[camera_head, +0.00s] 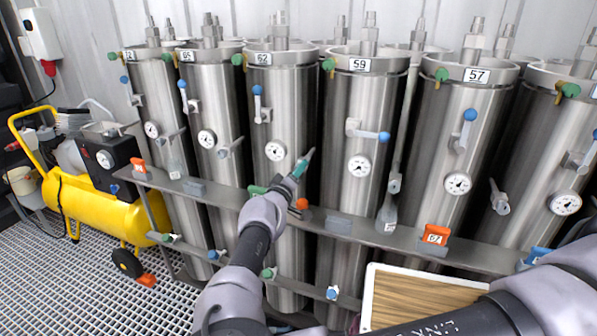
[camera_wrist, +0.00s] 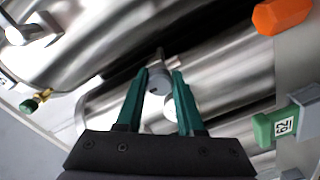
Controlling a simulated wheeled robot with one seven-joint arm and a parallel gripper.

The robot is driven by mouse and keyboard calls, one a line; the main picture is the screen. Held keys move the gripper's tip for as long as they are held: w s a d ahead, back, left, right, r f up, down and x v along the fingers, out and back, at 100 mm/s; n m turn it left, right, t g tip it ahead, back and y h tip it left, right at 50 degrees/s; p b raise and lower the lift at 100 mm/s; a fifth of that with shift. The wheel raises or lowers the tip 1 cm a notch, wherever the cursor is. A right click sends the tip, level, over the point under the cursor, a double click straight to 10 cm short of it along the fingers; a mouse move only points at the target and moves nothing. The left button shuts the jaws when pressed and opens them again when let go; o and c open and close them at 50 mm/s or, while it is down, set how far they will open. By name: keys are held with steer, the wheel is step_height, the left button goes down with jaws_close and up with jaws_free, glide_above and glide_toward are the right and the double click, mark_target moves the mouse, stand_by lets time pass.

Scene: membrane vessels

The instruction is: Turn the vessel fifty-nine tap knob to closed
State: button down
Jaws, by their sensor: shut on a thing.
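Vessel fifty-nine (camera_head: 345,100) is a tall steel cylinder with a "59" label (camera_head: 360,65). Its upper blue-ended handle (camera_head: 384,136) lies nearly level, pointing right, and is clear of my gripper. My gripper (camera_head: 307,157) is at the gap between vessels 62 and 59, lower than that handle. In the wrist view my gripper (camera_wrist: 160,75) has its green fingers on both sides of a small grey tap part (camera_wrist: 160,58). Which vessel this part belongs to I cannot tell. Its turn angle is mostly hidden by the fingers.
Vessels 62 (camera_head: 278,100) and 57 (camera_head: 460,125) flank it. A grey rail (camera_head: 400,238) runs across the front with an orange tag (camera_head: 437,233). A green "62" tag (camera_wrist: 283,127) and an orange tag (camera_wrist: 282,15) are near the gripper. A yellow compressor (camera_head: 98,215) stands left.

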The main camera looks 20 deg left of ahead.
steer(key=shift+f, duration=0.1)
steer(key=c, duration=0.5)
jaws_free()
steer(key=s, duration=1)
steer(key=shift+s+a, duration=0.4)
steer(key=shift+s, duration=0.1)
